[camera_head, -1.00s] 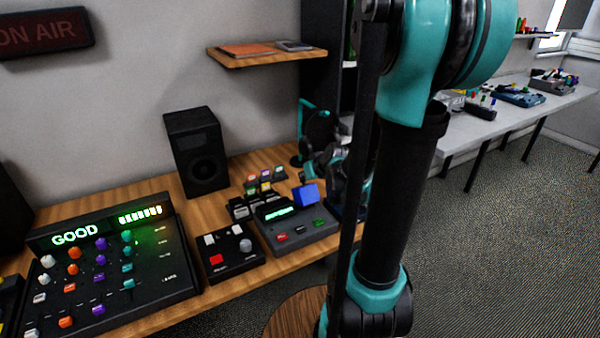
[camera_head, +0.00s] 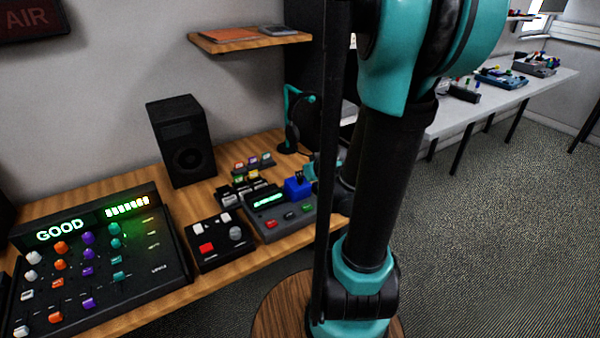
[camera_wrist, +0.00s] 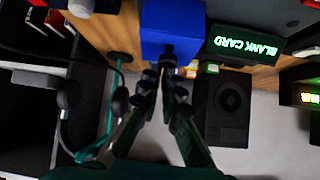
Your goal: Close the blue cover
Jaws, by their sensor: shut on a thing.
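The blue cover (camera_head: 297,188) sits at the back right of the grey device (camera_head: 280,218) with a lit green display. In the wrist view, the blue cover (camera_wrist: 172,25) fills the top centre as a blue block. My gripper (camera_wrist: 168,62) has its fingertips drawn together at the cover's near edge, around a small dark part there. In the head view, my gripper's dark tip (camera_head: 301,176) touches the top of the cover. I cannot tell whether the cover is fully down. Part of my arm hides the area to its right.
A black control box (camera_head: 216,240) and a mixer (camera_head: 95,265) reading GOOD stand to the left. Small coloured cards (camera_head: 252,160) lie behind the device. A speaker (camera_head: 181,140) stands at the back. Headphones on a teal stand (camera_head: 292,118) are close behind the cover.

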